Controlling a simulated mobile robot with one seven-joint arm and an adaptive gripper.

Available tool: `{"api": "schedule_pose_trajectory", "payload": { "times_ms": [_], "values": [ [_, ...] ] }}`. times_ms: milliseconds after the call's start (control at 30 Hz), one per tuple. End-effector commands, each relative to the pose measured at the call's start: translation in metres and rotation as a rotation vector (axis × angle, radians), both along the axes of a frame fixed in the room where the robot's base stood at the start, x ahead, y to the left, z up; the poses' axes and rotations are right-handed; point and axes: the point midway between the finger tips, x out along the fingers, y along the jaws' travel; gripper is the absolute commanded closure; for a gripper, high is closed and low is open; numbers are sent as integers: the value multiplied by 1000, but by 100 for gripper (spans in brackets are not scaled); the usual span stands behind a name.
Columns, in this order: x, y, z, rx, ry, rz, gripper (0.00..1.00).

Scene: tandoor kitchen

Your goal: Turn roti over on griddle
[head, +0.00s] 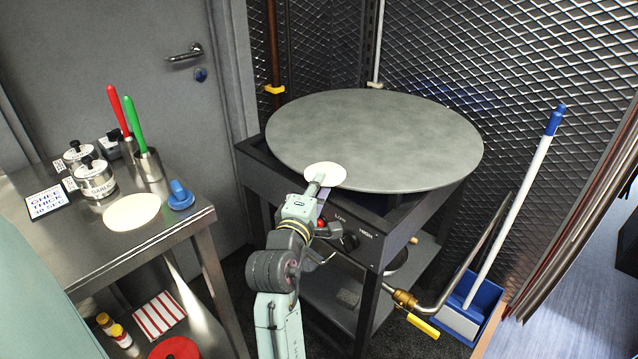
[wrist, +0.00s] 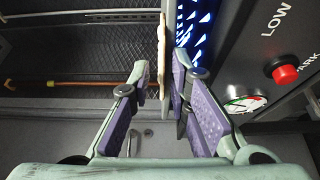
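A pale round roti (head: 326,173) shows at the front edge of the big grey griddle (head: 390,135) in the head view. My gripper (head: 318,184) is at the roti's near edge, reaching in from the front. In the wrist view the roti (wrist: 162,50) is seen edge-on as a thin beige strip.
A steel table (head: 60,245) on the left holds another pale disc (head: 131,210), lidded pots (head: 95,180) and a holder (head: 148,165) with red and green handles. A red knob (wrist: 285,72) and gauge (wrist: 245,103) are close beside my gripper. Mesh walls stand behind the griddle.

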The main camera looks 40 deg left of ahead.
Motion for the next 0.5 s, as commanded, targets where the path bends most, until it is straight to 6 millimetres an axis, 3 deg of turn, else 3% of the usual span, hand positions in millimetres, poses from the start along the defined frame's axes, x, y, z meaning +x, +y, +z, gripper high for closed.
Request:
{"api": "schedule_pose_trajectory", "payload": {
  "times_ms": [500],
  "values": [
    [0,0,0,0,0,0,97]
  ]
}}
